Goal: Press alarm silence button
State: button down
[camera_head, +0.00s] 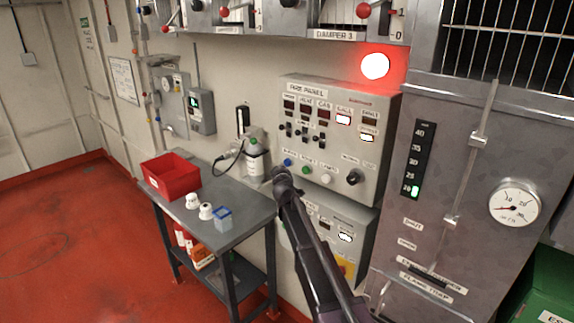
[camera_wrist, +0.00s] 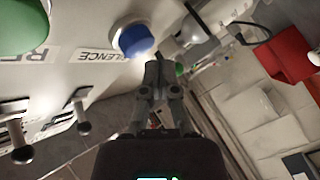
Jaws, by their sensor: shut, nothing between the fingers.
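The fire panel (camera_head: 338,130) is on the wall and carries a row of buttons. The blue button (camera_head: 288,162) sits at the left of that row. In the wrist view the blue button (camera_wrist: 132,40) is beside a label (camera_wrist: 98,55) reading "SILENCE". My gripper (camera_head: 280,172) is shut and empty, just below and left of the blue button in the head view. In the wrist view its fingertips (camera_wrist: 157,68) are just below and right of the button. A small gap or a touch cannot be told.
A green button (camera_head: 306,169) and a white one (camera_head: 327,178) are to the right on the same row, with a black knob (camera_head: 354,177) beyond. A grey table (camera_head: 231,231) with a red bin (camera_head: 171,177) stands at left. A red alarm lamp (camera_head: 375,66) glows above.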

jog(key=shift+w+d, duration=0.1)
jog(key=shift+w, duration=0.1)
jog(key=shift+w+d, duration=0.15)
jog(key=shift+w, duration=0.05)
jog(key=shift+w+d, duration=0.5)
jog(key=shift+w, duration=0.1)
dwell(1.8)
jog(key=shift+s+a, duration=0.15)
jog(key=shift+s, duration=0.05)
dwell(0.3)
jog(key=shift+s+a, duration=0.6)
jog(key=shift+s, duration=0.1)
jog(key=shift+s+a, duration=0.8)
jog(key=shift+s, duration=0.2)
jog(key=shift+s+a, duration=0.75)
jog(key=shift+s, duration=0.25)
jog(key=shift+d, duration=0.1)
